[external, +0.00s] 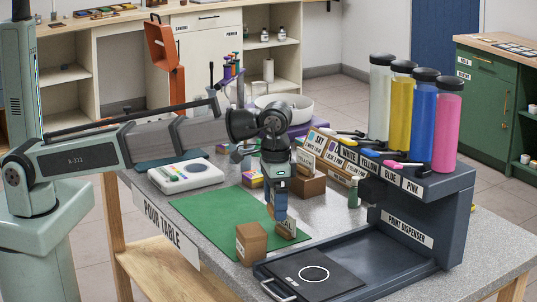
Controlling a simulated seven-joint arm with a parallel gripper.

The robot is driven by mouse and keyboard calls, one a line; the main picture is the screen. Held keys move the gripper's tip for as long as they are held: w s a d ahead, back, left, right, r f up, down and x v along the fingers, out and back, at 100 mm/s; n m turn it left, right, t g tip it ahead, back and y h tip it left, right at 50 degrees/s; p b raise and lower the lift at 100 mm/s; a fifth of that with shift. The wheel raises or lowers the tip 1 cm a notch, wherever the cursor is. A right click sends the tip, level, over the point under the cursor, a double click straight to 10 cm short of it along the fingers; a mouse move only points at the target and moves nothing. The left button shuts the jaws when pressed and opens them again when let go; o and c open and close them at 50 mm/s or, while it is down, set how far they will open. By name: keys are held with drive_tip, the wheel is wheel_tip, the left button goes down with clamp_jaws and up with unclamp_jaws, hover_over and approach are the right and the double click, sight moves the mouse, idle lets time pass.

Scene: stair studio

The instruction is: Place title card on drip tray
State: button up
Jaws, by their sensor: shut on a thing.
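My gripper (280,214) points down over the right edge of the green mat (222,223). It is shut on a small tan card with dark marks, which I take as the title card (286,229). The card is at or just above the table surface; I cannot tell whether it touches. The drip tray (398,252) is dark and shallow, to the right and nearer the camera, under the paint dispenser (425,215). A black plate with a white ring (313,273) lies in its front left part.
A brown box (251,243) stands just left of the card. A wooden block with an upright card (309,185) is behind my gripper. Tall paint bottles (447,125) stand on the dispenser at right. The tray's right part is bare.

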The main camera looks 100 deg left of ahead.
drive_tip(key=w+d+r+n, duration=0.1)
drive_tip(key=w+d+r, duration=0.2)
drive_tip(key=w+d, duration=1)
drive_tip(key=shift+s+d+f+n, duration=0.15)
drive_tip(key=shift+f+n, duration=0.3)
drive_tip(key=shift+f, duration=1.2)
drive_tip(key=shift+s+f+n, duration=0.2)
drive_tip(key=shift+f+n, duration=0.3)
drive_tip(key=shift+f, duration=1.15)
drive_tip(key=shift+s+d+f+n, duration=0.15)
drive_tip(key=shift+f+n, duration=0.3)
drive_tip(key=shift+f, duration=1.2)
drive_tip(key=shift+a+f, duration=0.1)
drive_tip(key=shift+f, duration=0.05)
drive_tip(key=o, duration=0.7)
wheel_tip(320, 180, up, 12)
drive_tip(key=shift+r, duration=0.15)
